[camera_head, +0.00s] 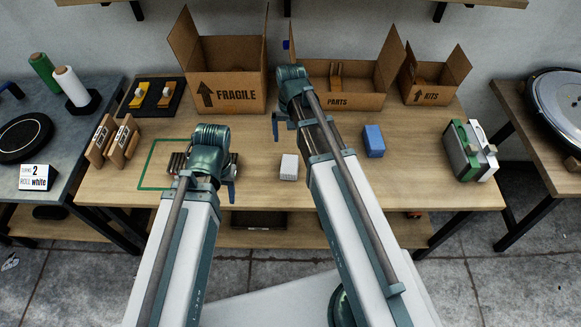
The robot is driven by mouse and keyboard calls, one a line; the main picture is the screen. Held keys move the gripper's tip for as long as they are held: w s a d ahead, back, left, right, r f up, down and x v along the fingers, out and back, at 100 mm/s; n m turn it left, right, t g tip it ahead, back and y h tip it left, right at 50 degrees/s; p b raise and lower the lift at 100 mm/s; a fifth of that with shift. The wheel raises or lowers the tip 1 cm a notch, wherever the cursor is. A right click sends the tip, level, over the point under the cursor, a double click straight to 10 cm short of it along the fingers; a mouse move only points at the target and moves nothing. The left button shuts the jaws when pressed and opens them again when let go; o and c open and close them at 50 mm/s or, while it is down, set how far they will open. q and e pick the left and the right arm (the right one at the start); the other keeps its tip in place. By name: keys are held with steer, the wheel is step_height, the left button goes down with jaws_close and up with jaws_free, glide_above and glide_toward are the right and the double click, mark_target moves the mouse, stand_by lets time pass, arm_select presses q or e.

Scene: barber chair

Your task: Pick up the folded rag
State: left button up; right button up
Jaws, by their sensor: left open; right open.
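A blue, soft-edged block (373,141), which looks like the folded rag, lies on the wooden table right of the middle. My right gripper (290,118) is over the table, left of the blue block and apart from it, in front of the parts box. My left gripper (208,172) is over the left part of the table, by a green square outline (150,172), far from the blue block. Both grippers are open; their fingers are partly hidden by their own wrists. Neither visibly holds anything.
A small white block (289,167) lies between the arms. Cardboard boxes marked FRAGILE (232,92), PARTS (345,101) and KITS (428,96) line the back. A green and white case (468,153) stands at the right. The table between blue block and case is clear.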

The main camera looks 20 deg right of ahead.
steer(key=b, duration=0.9)
glide_toward(290, 164)
steer(key=shift+w+d+f, duration=0.1)
steer(key=shift+w+f, duration=0.05)
steer(key=shift+f, duration=0.7)
steer(key=shift+w+d+f, duration=0.1)
steer(key=shift+w+f, duration=0.05)
steer(key=shift+f, duration=0.7)
steer(key=shift+w+d+f, duration=0.1)
steer(key=shift+w+f, duration=0.05)
steer(key=shift+f, duration=0.7)
steer(key=f+b, duration=0.5)
steer(key=shift+s+a+f, duration=0.1)
steer(key=shift+s+a, duration=0.25)
steer(key=shift+s, duration=0.05)
steer(key=c, duration=1.3)
